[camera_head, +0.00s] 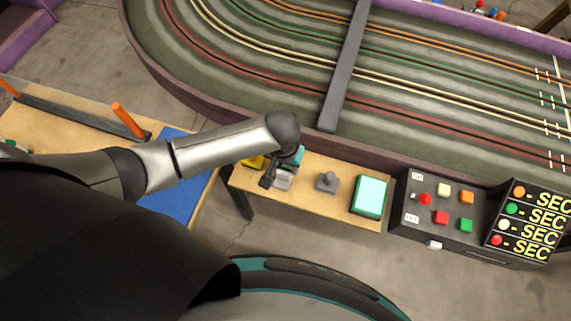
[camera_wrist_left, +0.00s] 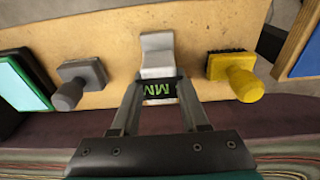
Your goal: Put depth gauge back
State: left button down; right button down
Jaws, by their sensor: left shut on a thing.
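The depth gauge (camera_wrist_left: 159,88) shows in the left wrist view as a dark piece with green "MM" letters, between the fingers of my left gripper (camera_wrist_left: 157,97). The gripper is shut on it. A light grey block (camera_wrist_left: 157,52) on the wooden bench lies directly beyond the gauge; I cannot tell whether it is a holder or part of the gauge, or whether they touch. In the head view my left gripper (camera_head: 268,179) points down over the bench beside the grey block (camera_head: 283,180), and the gauge is mostly hidden. My right gripper is not in view.
The narrow bench (camera_head: 327,207) also bears a grey knobbed tool (camera_head: 327,182), a lit tablet (camera_head: 370,196) and a yellow brush (camera_wrist_left: 235,73). A black button box (camera_head: 438,210) stands at the right. The slot track (camera_head: 250,70) borders the bench; a blue mat (camera_head: 180,200) lies left.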

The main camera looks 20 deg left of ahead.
aim_at(283, 170)
pick_arm(q)
jog(key=shift+f, duration=0.15)
jog(key=shift+c, duration=2)
grip_release()
notch_tip(283, 170, up, 12)
jog(key=s+p, duration=0.1)
jog(key=p, duration=0.3)
jog(key=shift+s, duration=0.2)
